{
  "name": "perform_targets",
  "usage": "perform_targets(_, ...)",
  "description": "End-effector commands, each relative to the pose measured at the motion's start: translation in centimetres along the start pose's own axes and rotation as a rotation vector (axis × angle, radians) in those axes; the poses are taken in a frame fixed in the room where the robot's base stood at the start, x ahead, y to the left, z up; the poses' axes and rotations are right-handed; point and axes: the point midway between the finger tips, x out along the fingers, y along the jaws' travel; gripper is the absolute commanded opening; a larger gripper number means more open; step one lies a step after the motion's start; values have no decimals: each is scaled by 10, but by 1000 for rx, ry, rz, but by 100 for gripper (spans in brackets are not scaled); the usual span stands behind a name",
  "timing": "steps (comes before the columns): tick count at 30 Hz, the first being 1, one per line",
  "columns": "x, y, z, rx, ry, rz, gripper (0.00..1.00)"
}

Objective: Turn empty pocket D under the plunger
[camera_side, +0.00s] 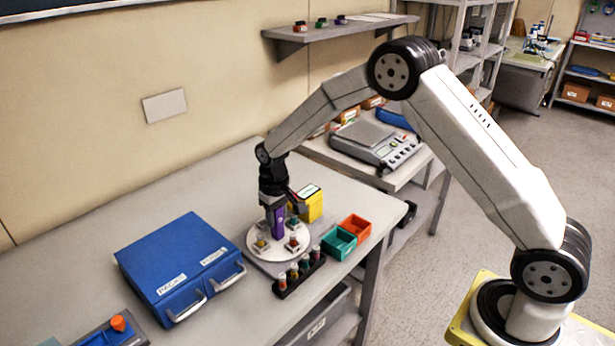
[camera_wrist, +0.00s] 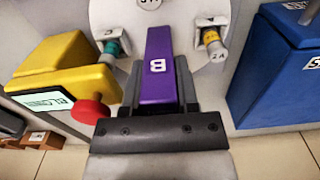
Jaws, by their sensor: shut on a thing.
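My gripper (camera_side: 276,208) points down over the round white turntable (camera_side: 262,252). It is shut on an upright purple block (camera_side: 278,222). In the wrist view the purple block (camera_wrist: 160,75) lies between the fingers (camera_wrist: 163,88) and bears a letter that looks like B. Pockets at the turntable's edge hold a teal-capped vial (camera_wrist: 115,45) and a yellow-capped vial (camera_wrist: 214,42). A vial (camera_side: 294,243) also stands at the front of the disc in the side view. I cannot make out which pocket is D. The plunger cannot be told apart, and my gripper hides part of the disc.
A yellow unit (camera_side: 311,205) with a red knob (camera_wrist: 90,109) stands close beside the turntable. A black rack (camera_side: 300,275) of several vials is in front. Teal (camera_side: 339,243) and orange (camera_side: 355,228) bins are at right, a blue cabinet (camera_side: 182,265) at left.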

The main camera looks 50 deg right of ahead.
Motion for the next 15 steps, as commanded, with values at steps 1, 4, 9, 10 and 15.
perform_targets(1, -1, -1, 0, 11, -1, -1, 0)
perform_targets(4, -1, -1, 0, 41, -2, -1, 0)
perform_targets(9, -1, -1, 0, 109, -4, -1, 0)
perform_targets(10, -1, -1, 0, 122, -4, -1, 0)
perform_targets(15, -1, -1, 0, 206, -4, -1, 0)
